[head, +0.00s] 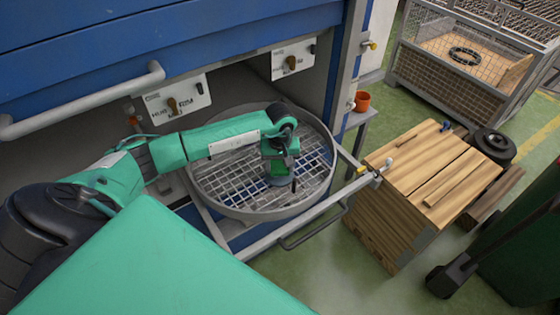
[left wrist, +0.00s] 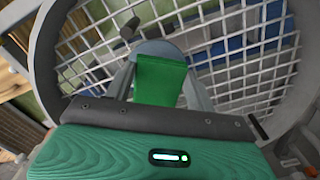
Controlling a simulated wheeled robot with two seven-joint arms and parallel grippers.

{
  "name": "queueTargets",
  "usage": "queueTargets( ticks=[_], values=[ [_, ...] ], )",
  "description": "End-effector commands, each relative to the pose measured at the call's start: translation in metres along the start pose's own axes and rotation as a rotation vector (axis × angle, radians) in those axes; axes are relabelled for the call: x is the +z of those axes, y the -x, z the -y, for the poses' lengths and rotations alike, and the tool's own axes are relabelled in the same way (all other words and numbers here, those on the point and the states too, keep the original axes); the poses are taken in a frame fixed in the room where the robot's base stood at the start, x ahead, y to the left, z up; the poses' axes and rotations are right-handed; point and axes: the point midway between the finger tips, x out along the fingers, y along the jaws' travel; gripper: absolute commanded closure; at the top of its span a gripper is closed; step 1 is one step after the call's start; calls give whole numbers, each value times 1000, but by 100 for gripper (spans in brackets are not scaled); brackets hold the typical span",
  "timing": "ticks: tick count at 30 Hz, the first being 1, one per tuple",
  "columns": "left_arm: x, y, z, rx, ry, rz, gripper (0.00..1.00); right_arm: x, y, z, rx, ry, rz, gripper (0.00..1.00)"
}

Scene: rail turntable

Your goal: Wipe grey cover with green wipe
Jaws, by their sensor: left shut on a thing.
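My left gripper (head: 281,168) points down over the round grid turntable (head: 215,186), near its middle. It is shut on the green wipe, which shows between its grey fingers in the left wrist view (left wrist: 160,80). In the head view the wipe is hard to tell apart from my green wrist. A grey rounded piece, which looks like the grey cover (left wrist: 158,48), lies just beyond the wipe on the grid. Part of it shows below the gripper in the head view (head: 279,181). I cannot tell whether wipe and cover touch. My right gripper is not in view.
The turntable sits on a rail frame (head: 300,222) before a blue cabinet (head: 190,40) with switch panels. An orange cup (head: 362,101) stands on a small grey stand to the right. A wooden crate (head: 430,190) and a mesh cage (head: 440,75) stand farther right.

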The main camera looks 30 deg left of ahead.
Motion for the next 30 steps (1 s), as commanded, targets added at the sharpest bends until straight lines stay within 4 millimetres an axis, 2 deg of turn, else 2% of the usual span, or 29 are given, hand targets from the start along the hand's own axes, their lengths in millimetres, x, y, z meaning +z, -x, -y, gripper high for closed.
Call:
queueTargets(
  ticks=[30],
  values=[
    [0,-8,0,1,0,0,63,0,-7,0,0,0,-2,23]
  ],
)
